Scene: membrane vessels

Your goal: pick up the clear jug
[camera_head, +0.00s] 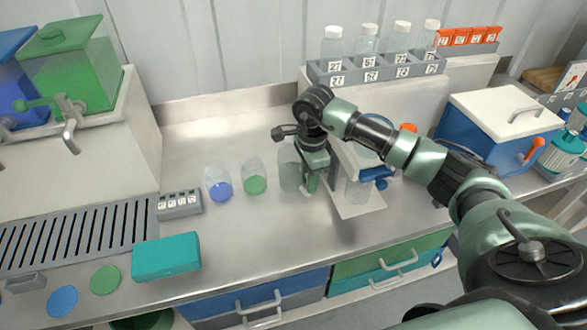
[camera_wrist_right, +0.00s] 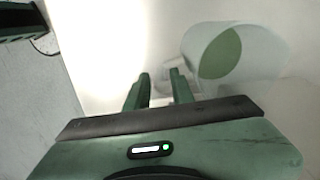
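A clear jug (camera_head: 288,168), faintly greenish and see-through, stands upright on the steel counter. My right gripper (camera_head: 308,184) points down just to its right and covers part of it. In the right wrist view the two green fingers (camera_wrist_right: 160,76) are apart, with a gap between them. A see-through vessel with a green disc (camera_wrist_right: 220,52) shows there, right of the fingertips. I cannot tell whether it is the jug, or whether a finger touches it. My left gripper is not in view.
Left of the jug stand a clear vessel with green (camera_head: 254,180) and one with blue (camera_head: 219,186). A white stand (camera_head: 360,206) is close on the right. A bottle rack (camera_head: 375,72) is behind. A teal box (camera_head: 166,257) lies front left. The counter in front is clear.

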